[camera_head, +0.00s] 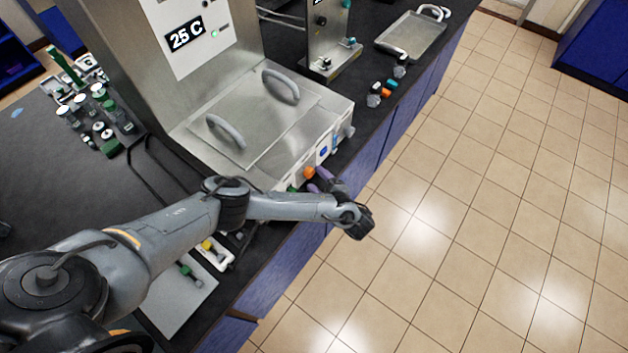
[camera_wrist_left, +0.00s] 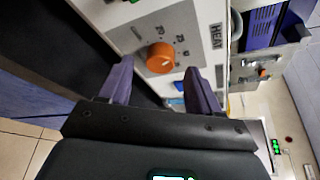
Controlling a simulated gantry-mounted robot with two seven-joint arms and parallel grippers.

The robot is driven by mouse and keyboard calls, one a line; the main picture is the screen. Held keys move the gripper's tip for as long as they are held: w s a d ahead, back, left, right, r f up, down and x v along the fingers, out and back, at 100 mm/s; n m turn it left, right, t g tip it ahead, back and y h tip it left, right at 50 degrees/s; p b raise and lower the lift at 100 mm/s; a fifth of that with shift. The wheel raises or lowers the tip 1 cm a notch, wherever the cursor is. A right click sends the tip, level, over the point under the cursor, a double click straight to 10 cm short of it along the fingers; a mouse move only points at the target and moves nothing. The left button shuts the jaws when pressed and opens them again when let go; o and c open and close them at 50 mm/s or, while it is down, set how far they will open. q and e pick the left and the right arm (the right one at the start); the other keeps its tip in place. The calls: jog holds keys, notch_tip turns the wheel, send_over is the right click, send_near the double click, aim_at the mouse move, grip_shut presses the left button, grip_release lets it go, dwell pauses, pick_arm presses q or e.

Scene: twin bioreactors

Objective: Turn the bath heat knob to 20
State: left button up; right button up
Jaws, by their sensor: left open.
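The bath (camera_head: 260,125) is a steel box with two grey lid handles and a "25 C" display (camera_head: 187,38) on its upright panel. Its orange heat knob (camera_head: 309,173) sits on the front face. My left gripper (camera_head: 320,184) is in front of that face. Its two purple fingers (camera_wrist_left: 158,76) are open, one to each side of the knob in the wrist view, with gaps between. The exact depth is unclear. My right gripper is not in view.
A second steel unit (camera_head: 330,40), small coloured items (camera_head: 383,90) and a metal tray (camera_head: 412,35) are beyond the bath. Tiled floor right of the bench is clear.

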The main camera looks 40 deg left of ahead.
pick_arm(q)
jog(key=shift+x, duration=1.15)
jog(key=c, duration=1)
jog(key=shift+c, duration=0.2)
